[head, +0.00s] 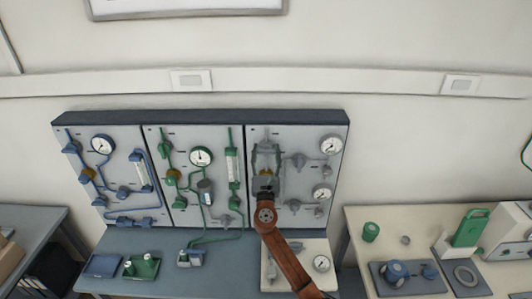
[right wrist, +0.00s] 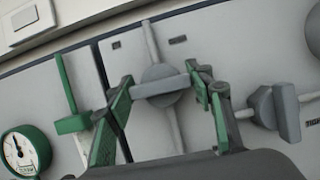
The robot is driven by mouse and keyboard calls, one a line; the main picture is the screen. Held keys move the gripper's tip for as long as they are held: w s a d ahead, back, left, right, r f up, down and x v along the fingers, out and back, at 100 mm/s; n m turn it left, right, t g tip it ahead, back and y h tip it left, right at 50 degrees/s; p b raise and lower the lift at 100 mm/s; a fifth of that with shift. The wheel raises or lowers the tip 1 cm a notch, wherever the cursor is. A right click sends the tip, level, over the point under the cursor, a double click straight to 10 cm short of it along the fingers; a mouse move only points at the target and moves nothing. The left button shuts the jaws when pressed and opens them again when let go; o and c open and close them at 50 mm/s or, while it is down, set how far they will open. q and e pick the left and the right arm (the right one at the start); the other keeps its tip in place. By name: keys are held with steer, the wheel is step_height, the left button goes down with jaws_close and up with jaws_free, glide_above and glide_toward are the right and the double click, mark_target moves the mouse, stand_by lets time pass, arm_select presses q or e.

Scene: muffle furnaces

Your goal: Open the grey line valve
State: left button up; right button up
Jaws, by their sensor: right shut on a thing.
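The grey line valve (right wrist: 160,84) is on the grey panel, in the middle of the right wrist view. It has a round hub and a bar handle lying across a near-upright grey pipe. My right gripper (right wrist: 160,92) has its green fingers at the two ends of the handle, shut on it. In the head view my right gripper (head: 266,172) is in front of the right-hand panel's left pipe and hides most of this valve. My left gripper is not in view.
A blue-line panel (head: 118,205) and a green-line panel (head: 180,215) stand to the left. Another grey valve (right wrist: 275,110) is close on the right, and a green valve handle (right wrist: 73,124) on the left. A white board with a gauge (head: 321,263) lies below.

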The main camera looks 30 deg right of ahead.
steer(key=m+g+h+b, duration=0.1)
steer(key=m, duration=0.2)
steer(key=m+g+h+b, duration=0.1)
steer(key=m, duration=0.2)
steer(key=shift+f+b, duration=0.15)
steer(key=shift+b, duration=0.2)
steer(key=m+g+h, duration=0.1)
steer(key=m, duration=0.2)
steer(key=m+g+h+b, duration=0.1)
steer(key=m, duration=0.2)
steer(key=shift+g, duration=0.4)
steer(key=shift+m+g, duration=0.5)
steer(key=shift+m, duration=0.7)
steer(key=m+g, duration=0.1)
steer(key=m, duration=0.2)
steer(key=shift+m+g+y+p, duration=0.55)
steer(key=shift+m+g, duration=0.25)
steer(key=shift+m, duration=1.4)
steer(key=o, duration=1.2)
